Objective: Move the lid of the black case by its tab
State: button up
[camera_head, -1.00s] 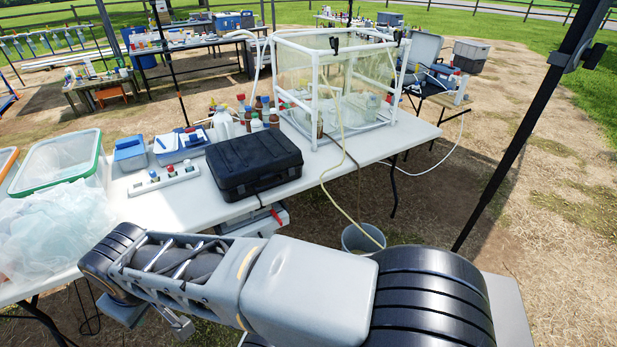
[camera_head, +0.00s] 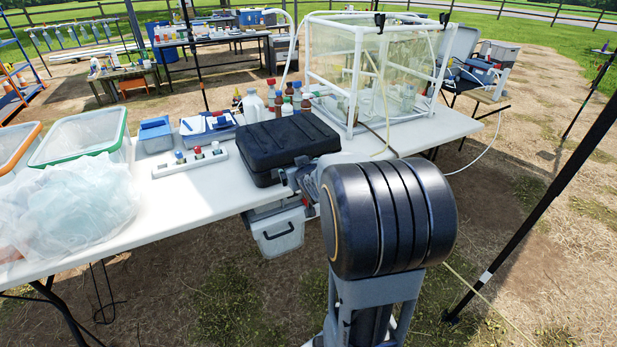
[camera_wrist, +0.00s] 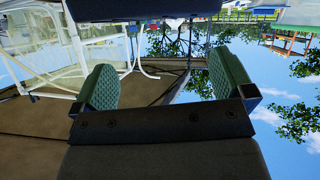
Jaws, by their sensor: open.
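The black case (camera_head: 285,140) lies shut and flat on the white table in the head view, near the front edge. Its lid faces up; I cannot make out the tab. My arm reaches in from the front right, and its end is close to the case's front right corner. A dark body at the top edge of that view may be the case; I cannot tell whether the fingers touch anything.
A clear-walled box with a white pipe frame (camera_head: 350,85) stands right of the case. Several bottles (camera_head: 290,103) stand behind it. A white rack with coloured caps (camera_head: 190,162) and a plastic bag (camera_head: 65,205) are to the left. A grey bin (camera_head: 278,232) is below the table.

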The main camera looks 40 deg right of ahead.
jog(key=w+d+f+t+y+b, duration=0.2)
jog(key=d+f+t+b, duration=0.4)
jog(key=d+f, duration=0.45)
jog(key=shift+n, duration=0.3)
jog(key=w, duration=0.4)
jog(key=w+d, duration=0.1)
jog(key=w, duration=0.7)
jog(key=shift+w+d+f, duration=0.1)
jog(key=shift+w+d, duration=0.1)
jog(key=shift+w, duration=0.15)
